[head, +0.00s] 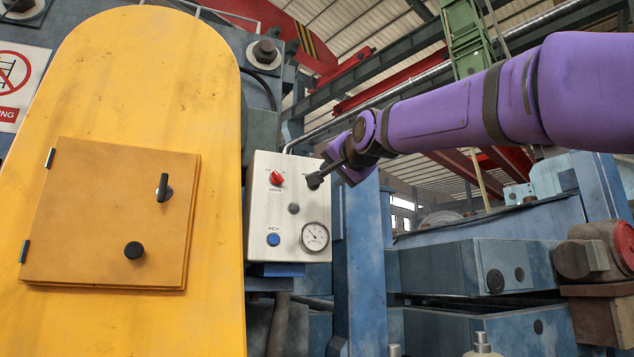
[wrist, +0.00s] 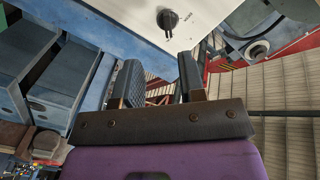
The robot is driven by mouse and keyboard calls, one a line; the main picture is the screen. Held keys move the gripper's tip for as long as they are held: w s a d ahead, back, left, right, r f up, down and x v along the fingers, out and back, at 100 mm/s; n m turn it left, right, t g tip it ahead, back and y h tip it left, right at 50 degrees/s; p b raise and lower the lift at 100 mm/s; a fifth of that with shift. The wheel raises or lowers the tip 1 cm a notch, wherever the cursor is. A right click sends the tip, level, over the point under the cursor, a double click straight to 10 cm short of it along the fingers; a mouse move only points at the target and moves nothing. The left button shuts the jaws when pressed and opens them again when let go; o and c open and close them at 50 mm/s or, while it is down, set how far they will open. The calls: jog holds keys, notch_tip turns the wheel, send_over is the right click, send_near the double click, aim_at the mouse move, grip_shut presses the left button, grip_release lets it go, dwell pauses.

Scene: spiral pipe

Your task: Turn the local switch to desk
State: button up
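A white control box (head: 262,220) hangs beside the yellow panel in the head view. A black rotary switch (wrist: 167,19) with a small label shows on the box's white face in the wrist view; the label is too small to read. My gripper (head: 322,176) reaches in from the right at the box's upper right and covers that part of its face in the head view. In the wrist view my gripper (wrist: 157,68) has its two fingers apart with nothing between them. The switch lies beyond the fingertips, apart from them.
The box also carries a red knob (head: 276,178), a grey button (head: 293,208), a blue button (head: 273,239) and a gauge (head: 314,236). A yellow panel (head: 150,80) with a hatch (head: 90,220) stands left. Blue machinery (head: 440,270) fills the lower right.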

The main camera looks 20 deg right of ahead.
jog(key=w+r, duration=0.1)
jog(key=w, duration=1)
jog(key=shift+d, duration=0.4)
jog(key=c, duration=0.6)
